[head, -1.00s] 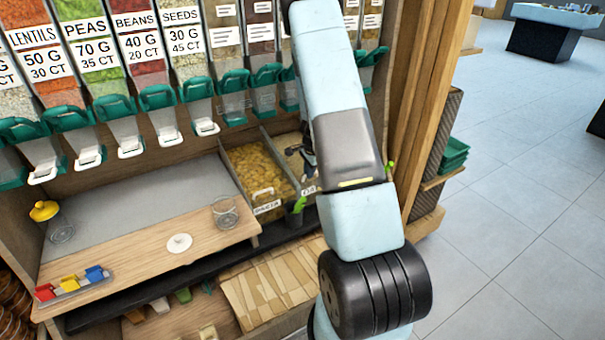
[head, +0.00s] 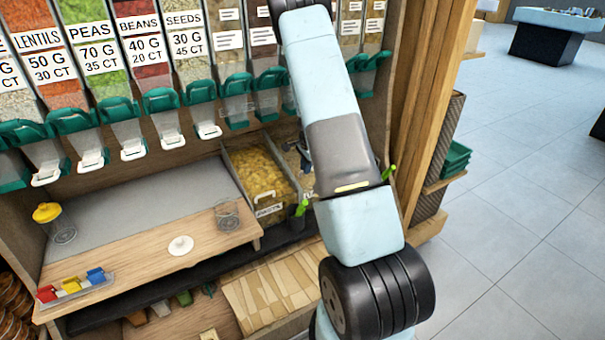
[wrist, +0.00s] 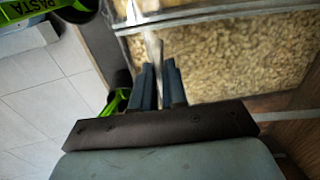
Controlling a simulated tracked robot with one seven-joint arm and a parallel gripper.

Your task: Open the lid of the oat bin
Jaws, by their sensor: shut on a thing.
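The oat bin (head: 293,160) stands right of the pasta bin in the head view, mostly hidden behind my arm. Its label is only partly visible. In the wrist view its pale oats (wrist: 220,60) show through a clear surface with a whitish edge (wrist: 195,13). My gripper (wrist: 160,75) is at the bin's edge, its dark fingers close together around a thin pale bar that looks like the lid handle. In the head view my gripper (head: 304,152) is small and partly hidden by my arm. I cannot tell how far the lid is raised.
The pasta bin (head: 258,172) with a white handle is left of the oat bin. Green scoops (head: 301,208) hang at the bin fronts. Teal dispensers (head: 205,100) line the wall above. A glass (head: 228,213) stands on the wooden counter. A wooden post (head: 425,100) bounds the right side.

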